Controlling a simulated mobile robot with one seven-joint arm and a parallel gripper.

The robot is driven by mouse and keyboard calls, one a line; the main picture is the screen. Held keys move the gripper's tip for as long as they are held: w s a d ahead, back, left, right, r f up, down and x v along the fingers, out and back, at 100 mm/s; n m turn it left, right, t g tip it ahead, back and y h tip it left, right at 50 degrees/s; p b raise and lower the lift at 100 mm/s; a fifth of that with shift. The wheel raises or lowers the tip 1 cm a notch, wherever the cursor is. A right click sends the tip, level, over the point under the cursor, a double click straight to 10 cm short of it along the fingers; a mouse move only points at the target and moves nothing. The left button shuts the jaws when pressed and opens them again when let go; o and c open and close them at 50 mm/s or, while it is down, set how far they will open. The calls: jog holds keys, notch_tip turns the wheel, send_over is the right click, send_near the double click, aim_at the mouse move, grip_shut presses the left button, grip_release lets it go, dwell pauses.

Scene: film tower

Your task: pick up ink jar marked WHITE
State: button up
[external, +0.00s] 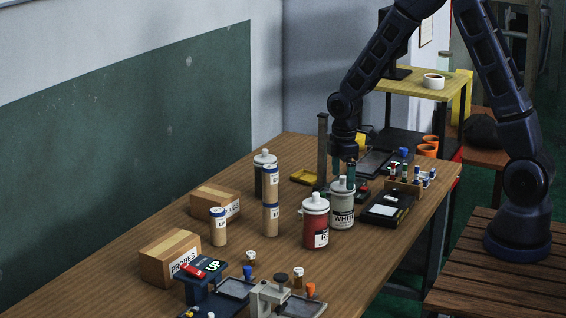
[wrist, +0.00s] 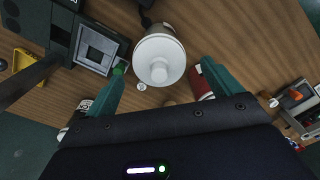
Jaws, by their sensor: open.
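The ink jar marked WHITE (external: 342,212) stands upright on the wooden table, a pale jar with a white cap and a dark-lettered label. In the wrist view its white cap (wrist: 158,60) is seen from above. My gripper (external: 345,178) is open and points down right over the jar's top. In the wrist view its two teal fingers lie on either side of the cap, with gaps showing. A red ink jar (external: 315,228) stands close to the left of the white jar; it shows partly behind the right finger in the wrist view (wrist: 199,86).
A dark jar (external: 264,165) and labelled tubes (external: 270,216) stand farther left. Cardboard boxes (external: 170,257) and small bottles fill the near left. A black device (external: 388,209) and a small rack (external: 404,188) sit right of the white jar.

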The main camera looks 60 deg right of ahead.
aim_at(342, 185)
jog(key=shift+f, duration=3.1)
jog(key=shift+d, duration=0.1)
jog(key=c, duration=1.7)
jog(key=shift+r, duration=0.1)
